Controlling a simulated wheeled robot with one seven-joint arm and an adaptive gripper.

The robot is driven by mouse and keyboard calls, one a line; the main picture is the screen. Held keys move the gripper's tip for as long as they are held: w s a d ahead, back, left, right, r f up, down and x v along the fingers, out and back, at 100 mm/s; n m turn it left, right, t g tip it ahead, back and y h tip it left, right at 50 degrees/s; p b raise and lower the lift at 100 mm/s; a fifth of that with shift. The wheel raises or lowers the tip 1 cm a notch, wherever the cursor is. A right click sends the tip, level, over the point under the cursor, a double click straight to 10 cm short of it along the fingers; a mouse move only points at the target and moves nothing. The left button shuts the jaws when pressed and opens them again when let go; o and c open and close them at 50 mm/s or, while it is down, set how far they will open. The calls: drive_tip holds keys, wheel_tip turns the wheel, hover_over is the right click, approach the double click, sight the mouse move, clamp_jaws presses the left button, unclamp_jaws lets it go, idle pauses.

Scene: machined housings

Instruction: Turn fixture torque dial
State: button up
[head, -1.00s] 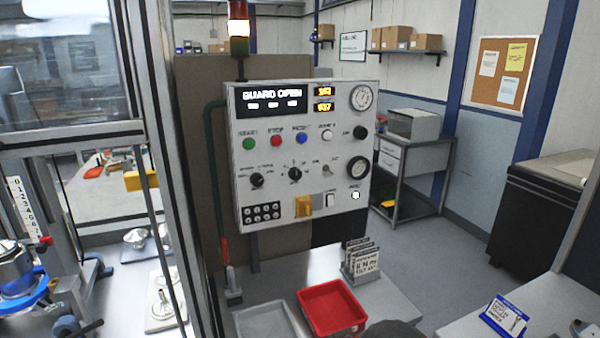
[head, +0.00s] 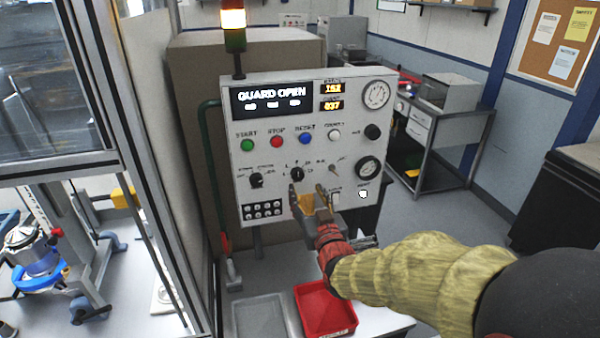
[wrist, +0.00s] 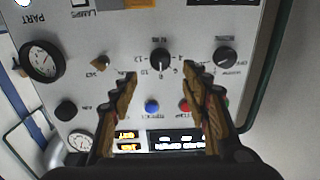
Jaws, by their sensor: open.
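The control panel (head: 238,205) stands upright on the bench. Its middle black dial (head: 297,174), with numbers around it, sits between a black selector knob (head: 255,180) on the left and a small toggle on the right. My gripper (head: 306,189) is open and empty in front of the panel, just below the dial in the head view. In the upside-down wrist view, the dial (wrist: 160,60) lies just beyond the gap between my open fingertips (wrist: 161,84). I see no clear contact with the dial.
Green, red and blue buttons (head: 305,139) sit above the dial. A red tray (head: 325,312) and a grey tray (head: 262,316) lie below. A glazed guard frame (head: 150,180) stands at left.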

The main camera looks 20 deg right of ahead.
sight(298, 175)
drive_tip(key=shift+w, duration=3.8)
drive_tip(key=shift+c, duration=1.4)
drive_tip(key=c, duration=0.7)
drive_tip(key=shift+c, duration=0.9)
